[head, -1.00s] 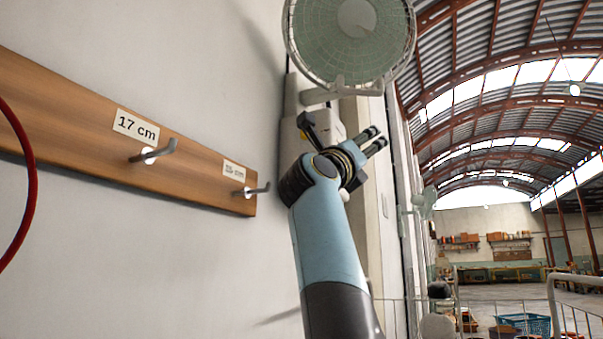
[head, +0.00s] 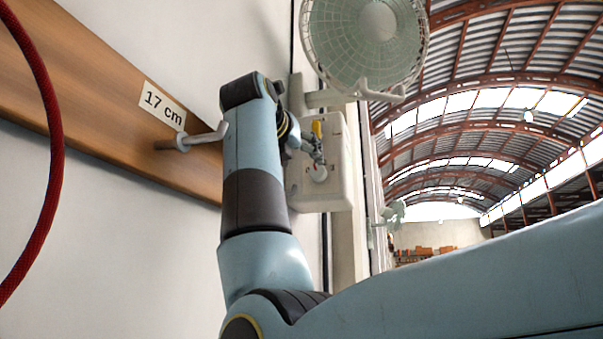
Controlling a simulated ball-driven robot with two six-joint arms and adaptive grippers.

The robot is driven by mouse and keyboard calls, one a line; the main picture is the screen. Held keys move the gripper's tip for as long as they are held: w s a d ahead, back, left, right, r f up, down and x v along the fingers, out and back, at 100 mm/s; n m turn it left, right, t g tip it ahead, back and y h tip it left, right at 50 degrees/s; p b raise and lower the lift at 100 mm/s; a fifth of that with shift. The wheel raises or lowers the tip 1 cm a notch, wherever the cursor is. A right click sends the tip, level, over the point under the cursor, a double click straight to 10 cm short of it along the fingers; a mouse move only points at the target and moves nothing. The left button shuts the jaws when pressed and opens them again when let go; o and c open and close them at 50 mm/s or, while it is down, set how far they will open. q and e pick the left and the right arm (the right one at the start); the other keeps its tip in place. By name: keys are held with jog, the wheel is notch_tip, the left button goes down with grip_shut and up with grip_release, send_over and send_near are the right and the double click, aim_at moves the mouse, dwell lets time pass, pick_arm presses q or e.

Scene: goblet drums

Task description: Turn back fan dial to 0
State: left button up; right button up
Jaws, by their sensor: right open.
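The wall fan (head: 350,40) has a pale green round guard and hangs at the top middle of the head view. Below it on the wall is its off-white control box (head: 338,190). A round white dial (head: 318,173) shows on the box's front; its setting is too small to read. My right gripper (head: 318,158) is open at the box, its fingers just above or at the dial. I cannot tell whether they touch it. My right wrist covers part of the box's left side. My left gripper is not in view.
A wooden board (head: 85,105) with a "17 cm" label (head: 162,104) and a metal hook (head: 200,138) is on the wall at left, close beside my right arm. A red hose (head: 50,150) hangs at far left. The hall opens at right.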

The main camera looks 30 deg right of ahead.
aim_at(316, 172)
jog(key=p+x, duration=0.1)
jog(key=x, duration=0.8)
jog(key=shift+s+d, duration=0.15)
jog(key=shift+d, duration=0.05)
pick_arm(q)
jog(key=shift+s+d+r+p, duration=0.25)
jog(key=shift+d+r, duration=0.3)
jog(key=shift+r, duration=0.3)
pick_arm(e)
jog(key=shift+w+d, duration=0.35)
jog(key=shift+d, duration=0.15)
jog(key=c, duration=1.1)
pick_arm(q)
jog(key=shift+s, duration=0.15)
pick_arm(e)
jog(key=shift+c, duration=0.2)
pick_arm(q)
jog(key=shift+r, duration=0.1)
